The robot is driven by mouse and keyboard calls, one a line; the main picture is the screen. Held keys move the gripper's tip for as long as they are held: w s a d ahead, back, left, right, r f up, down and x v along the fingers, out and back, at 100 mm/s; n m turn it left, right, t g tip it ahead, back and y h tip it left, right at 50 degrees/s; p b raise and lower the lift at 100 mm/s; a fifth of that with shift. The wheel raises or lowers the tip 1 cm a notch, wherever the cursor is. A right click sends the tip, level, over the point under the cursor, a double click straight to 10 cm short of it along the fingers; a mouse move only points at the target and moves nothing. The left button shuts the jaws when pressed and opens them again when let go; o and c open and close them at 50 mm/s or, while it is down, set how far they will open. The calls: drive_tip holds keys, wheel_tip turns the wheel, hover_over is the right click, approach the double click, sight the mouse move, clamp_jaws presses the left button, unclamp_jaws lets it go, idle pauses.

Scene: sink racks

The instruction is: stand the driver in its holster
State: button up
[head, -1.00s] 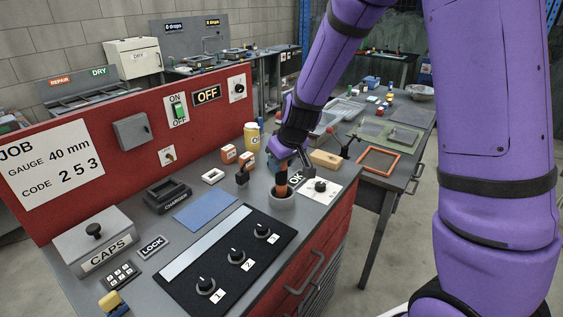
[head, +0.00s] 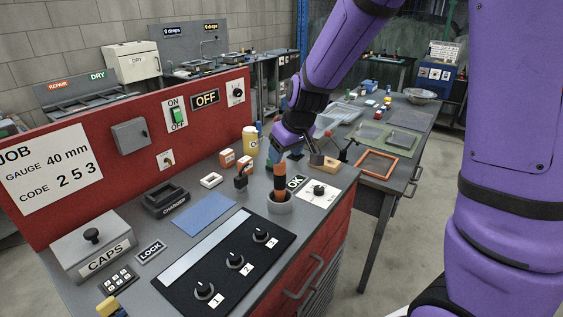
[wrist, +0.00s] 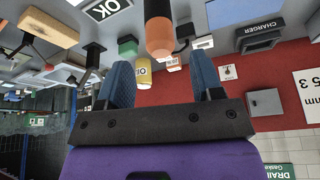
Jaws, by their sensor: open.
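The driver (head: 280,181), with an orange and black handle, stands upright in the round grey holster (head: 280,205) near the bench's front right edge. Its lower end is hidden inside the holster. My gripper (head: 294,157) is open and empty, behind and above the driver's top in the head view. In the wrist view, the driver's orange end (wrist: 159,38) shows beyond the gap between my two blue fingers (wrist: 164,78), with nothing between the fingers.
An OK label and a knob plate (head: 320,192) lie right of the holster. A black knob panel (head: 225,260) and a blue mat (head: 203,214) lie to the left. Small orange boxes (head: 227,158) and a yellow-capped jar (head: 250,138) stand behind.

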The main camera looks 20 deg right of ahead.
drive_tip(key=s+d+r+m, duration=0.2)
drive_tip(key=s+d+r, duration=0.2)
drive_tip(key=s+r, duration=1.15)
drive_tip(key=s+d+m+h, duration=0.1)
drive_tip(key=s+d, duration=0.1)
drive_tip(key=s, duration=1)
drive_tip(key=shift+s+r+m+t, duration=0.2)
drive_tip(key=shift+r+m+t, duration=0.2)
drive_tip(key=shift+r, duration=0.05)
drive_tip(key=shift+d, duration=0.1)
